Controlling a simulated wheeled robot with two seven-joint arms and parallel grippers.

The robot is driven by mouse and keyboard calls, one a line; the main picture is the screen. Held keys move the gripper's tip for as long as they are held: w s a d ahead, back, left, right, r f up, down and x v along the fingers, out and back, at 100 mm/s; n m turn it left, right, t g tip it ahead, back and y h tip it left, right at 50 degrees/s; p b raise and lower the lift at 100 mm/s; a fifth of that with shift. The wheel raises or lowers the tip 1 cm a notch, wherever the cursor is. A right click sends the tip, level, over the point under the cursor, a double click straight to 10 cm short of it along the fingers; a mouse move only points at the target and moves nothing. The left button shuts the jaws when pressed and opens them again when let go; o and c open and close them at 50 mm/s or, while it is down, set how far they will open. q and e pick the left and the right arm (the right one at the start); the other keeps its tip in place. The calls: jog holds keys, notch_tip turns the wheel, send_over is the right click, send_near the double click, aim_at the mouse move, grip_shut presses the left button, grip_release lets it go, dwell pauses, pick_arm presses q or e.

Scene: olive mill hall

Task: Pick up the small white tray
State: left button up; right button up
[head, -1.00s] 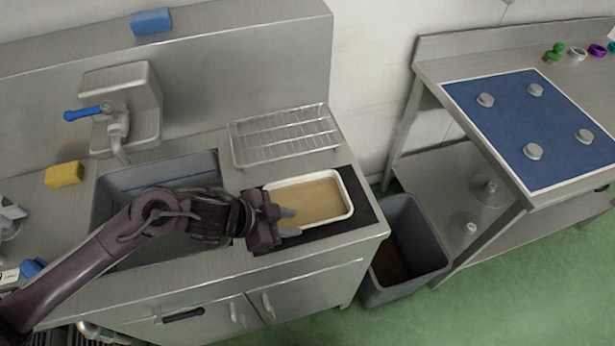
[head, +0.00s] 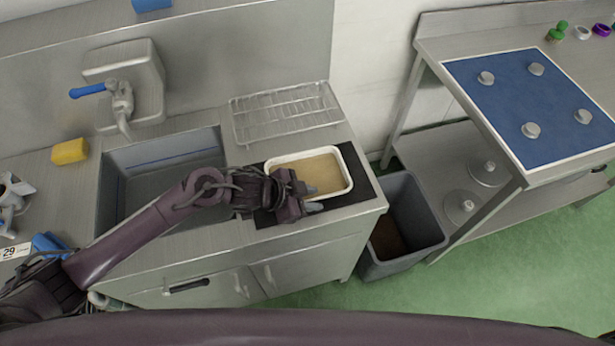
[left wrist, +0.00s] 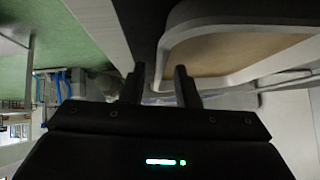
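The small white tray (head: 346,164) has a pale rim and a tan inside. It lies on a dark mat (head: 362,187) on the steel counter, right of the sink. My left gripper (head: 311,198) is at the tray's near side, its grey fingertips apart, partly covering the near-left of the tray. In the left wrist view the two fingers (left wrist: 160,84) stand apart, and the tray's rounded corner (left wrist: 174,42) shows behind and right of them. I cannot tell whether they touch it. My right gripper is not in view.
A sink (head: 120,200) lies left of the tray and a wire rack (head: 285,113) behind it. A grey bin (head: 415,205) stands on the floor to the right, before a steel table with a blue panel (head: 525,105). A yellow sponge (head: 69,151) lies left of the sink.

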pick_arm(q)
jog(key=c, duration=0.5)
grip_shut()
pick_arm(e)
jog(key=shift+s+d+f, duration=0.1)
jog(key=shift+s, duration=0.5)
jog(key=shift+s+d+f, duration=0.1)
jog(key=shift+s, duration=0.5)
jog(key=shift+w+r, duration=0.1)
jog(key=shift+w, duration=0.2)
